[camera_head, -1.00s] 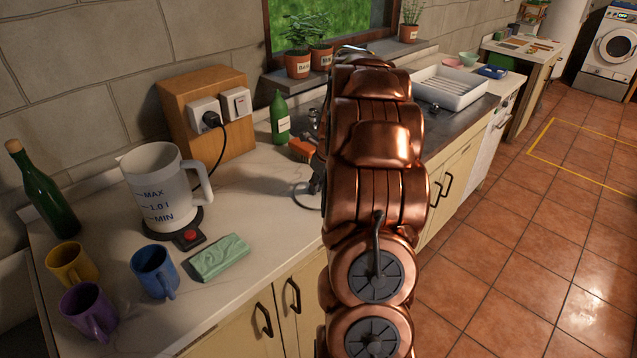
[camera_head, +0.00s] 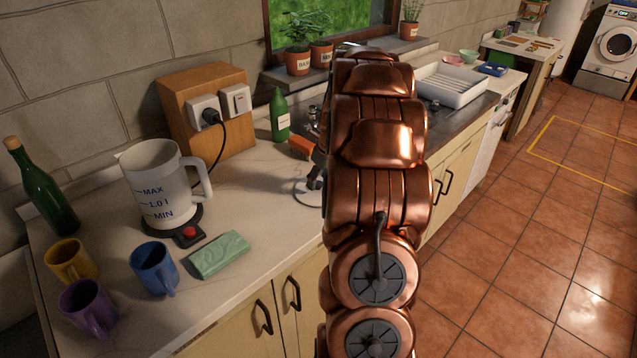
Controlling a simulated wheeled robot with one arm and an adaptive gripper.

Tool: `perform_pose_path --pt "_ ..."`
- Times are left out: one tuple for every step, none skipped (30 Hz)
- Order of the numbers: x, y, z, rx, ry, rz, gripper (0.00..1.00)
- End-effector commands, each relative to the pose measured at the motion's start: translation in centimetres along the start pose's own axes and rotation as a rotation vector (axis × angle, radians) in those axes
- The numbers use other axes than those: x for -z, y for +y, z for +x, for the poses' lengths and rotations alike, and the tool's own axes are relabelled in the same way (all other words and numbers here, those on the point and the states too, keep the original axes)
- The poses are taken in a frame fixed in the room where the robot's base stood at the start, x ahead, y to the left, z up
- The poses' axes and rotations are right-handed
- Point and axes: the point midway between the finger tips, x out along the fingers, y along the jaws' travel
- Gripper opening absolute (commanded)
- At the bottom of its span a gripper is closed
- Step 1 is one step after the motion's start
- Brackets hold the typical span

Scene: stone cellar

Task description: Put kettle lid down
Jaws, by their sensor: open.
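The kettle lid (camera_head: 305,198) appears as a pale disc with a thin dark rim, lying on the countertop right of the kettle. My arm hides its right part. My gripper (camera_head: 316,171) is a dark shape just above the lid, mostly hidden behind my copper arm. It is open, but the gap between its fingers and the lid cannot be made out. The white kettle (camera_head: 165,188), with blue level marks, stands upright and without a lid on its dark base (camera_head: 188,233) at the left.
A blue mug (camera_head: 153,268), a yellow mug (camera_head: 70,260), a purple mug (camera_head: 88,307) and a green sponge (camera_head: 219,254) are at the front left. A wooden socket box (camera_head: 205,95) and a green bottle (camera_head: 279,115) stand behind. Bare countertop (camera_head: 255,205) lies left of the lid.

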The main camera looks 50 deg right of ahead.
Motion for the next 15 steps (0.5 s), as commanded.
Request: perform_pose_path --pt "0.0 -0.1 -0.7 0.006 -0.004 0.0 0.5" --pt "0.0 -0.2 -1.2 0.007 -0.005 0.0 0.5" --pt "0.0 -0.2 -1.9 0.007 -0.005 0.0 0.5" --pt "0.0 -0.1 -2.5 0.005 -0.003 0.0 0.5" --pt "0.0 -0.1 -3.1 0.005 -0.003 0.0 0.5" --pt "0.0 -0.1 -4.0 0.007 -0.004 0.0 0.5" --pt "0.0 -0.1 -4.6 0.007 -0.005 0.001 0.5" --pt "0.0 -0.1 -5.2 0.005 -0.004 0.0 0.5" --pt "0.0 -0.1 -5.9 0.005 -0.003 0.0 0.5" --pt "0.0 -0.1 -6.5 0.006 -0.005 0.0 0.5" --pt "-0.1 -0.2 -7.0 0.007 -0.006 0.001 0.5" --pt "0.0 -0.1 -7.7 0.006 -0.004 0.001 0.5" --pt "0.0 -0.1 -8.1 0.004 -0.003 0.001 0.5" --pt "0.0 -0.1 -8.4 0.004 -0.003 0.001 0.5" --pt "0.0 -0.1 -8.9 0.003 -0.003 0.001 0.5"
